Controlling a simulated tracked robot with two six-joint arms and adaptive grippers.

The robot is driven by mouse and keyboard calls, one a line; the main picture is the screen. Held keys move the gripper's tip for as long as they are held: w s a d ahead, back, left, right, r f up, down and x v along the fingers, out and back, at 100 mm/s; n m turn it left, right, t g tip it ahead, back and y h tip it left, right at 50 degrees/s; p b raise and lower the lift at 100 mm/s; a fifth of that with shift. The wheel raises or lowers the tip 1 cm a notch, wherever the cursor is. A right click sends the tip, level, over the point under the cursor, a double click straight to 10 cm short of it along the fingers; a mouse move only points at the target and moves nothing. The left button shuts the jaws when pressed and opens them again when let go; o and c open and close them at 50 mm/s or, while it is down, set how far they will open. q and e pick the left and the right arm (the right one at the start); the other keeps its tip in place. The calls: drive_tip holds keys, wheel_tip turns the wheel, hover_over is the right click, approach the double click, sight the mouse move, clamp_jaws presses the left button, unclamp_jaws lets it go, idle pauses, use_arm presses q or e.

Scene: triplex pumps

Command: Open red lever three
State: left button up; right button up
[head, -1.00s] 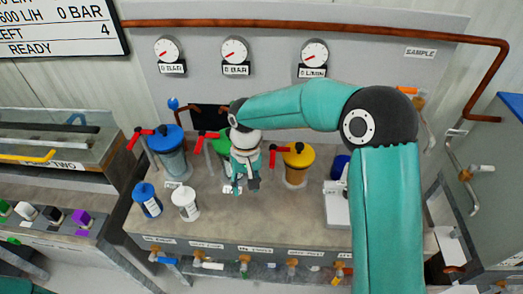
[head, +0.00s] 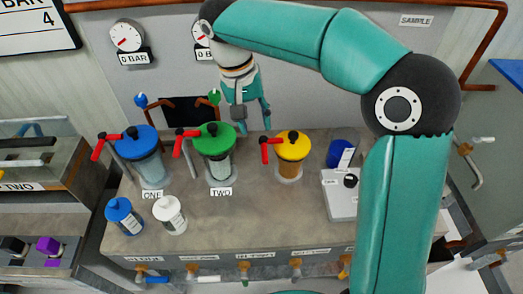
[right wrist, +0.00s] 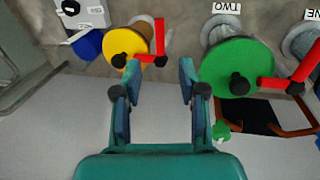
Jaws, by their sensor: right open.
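The yellow-lidded pot (head: 294,147) stands right of the green-lidded pot (head: 213,140), labelled TWO. Its red lever (head: 265,152) sticks out left from the lid and bends down. No number label for it shows. My right gripper (head: 254,126) points down, open and empty, in the head view just above and left of the yellow lid. In the right wrist view, the red lever (right wrist: 159,38) lies just beyond the open fingertips (right wrist: 160,72), with the yellow lid (right wrist: 131,47) to the left and the green lid (right wrist: 237,68) to the right. The gripper appears apart from the lever.
A blue-lidded pot (head: 137,142) with a red lever stands at the left, labelled ONE. Blue (head: 123,215) and white (head: 170,213) bottles stand in front. A white device (head: 341,200) is at the right. The middle of the bench top (head: 240,225) is clear.

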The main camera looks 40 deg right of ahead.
sight(264, 154)
drive_tip(key=f, duration=0.3)
drive_tip(key=d+f, duration=0.1)
drive_tip(key=f, duration=0.2)
drive_tip(key=s+f, duration=0.1)
drive_tip(key=f, duration=0.2)
drive_tip(key=shift+d+f, duration=0.3)
drive_tip(key=shift+f, duration=0.1)
clamp_jaws()
